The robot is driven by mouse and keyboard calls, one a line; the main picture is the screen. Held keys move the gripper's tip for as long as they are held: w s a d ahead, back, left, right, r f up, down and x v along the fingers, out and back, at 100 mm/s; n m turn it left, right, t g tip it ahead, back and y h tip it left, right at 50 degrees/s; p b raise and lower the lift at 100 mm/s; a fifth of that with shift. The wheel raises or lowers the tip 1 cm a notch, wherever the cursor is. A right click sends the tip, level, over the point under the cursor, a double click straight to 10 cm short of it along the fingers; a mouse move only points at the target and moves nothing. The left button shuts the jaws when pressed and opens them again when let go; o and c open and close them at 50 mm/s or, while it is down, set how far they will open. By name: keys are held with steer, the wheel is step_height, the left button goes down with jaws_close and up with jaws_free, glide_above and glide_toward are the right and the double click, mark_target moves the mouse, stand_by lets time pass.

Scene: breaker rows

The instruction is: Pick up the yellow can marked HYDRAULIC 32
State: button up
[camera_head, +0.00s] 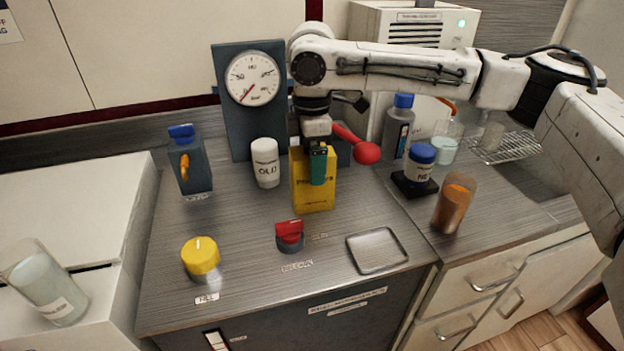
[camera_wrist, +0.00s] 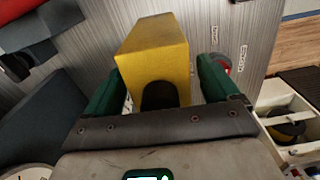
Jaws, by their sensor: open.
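The yellow can (camera_head: 313,195) is a boxy upright can on the grey metal worktop, in front of the gauge panel. Its marking is mostly hidden behind a green finger, so I cannot read it. My gripper (camera_head: 318,167) is at the can's top, pointing down. In the wrist view the yellow can (camera_wrist: 155,58) lies between the two green fingers of my gripper (camera_wrist: 160,84), with a dark round part at its near end. The fingers are open, one on each side, with narrow gaps showing beside the can.
A white OLD canister (camera_head: 265,163) stands close left of the can, and a red-knobbed lever (camera_head: 366,152) close right. A red switch (camera_head: 289,235), yellow button (camera_head: 201,257) and metal tray (camera_head: 377,250) are in front. A blue-lidded jar (camera_head: 420,165) and amber beaker (camera_head: 454,205) stand right.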

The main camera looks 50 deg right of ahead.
steer(key=shift+f, duration=0.15)
jaws_close()
stand_by(0.8)
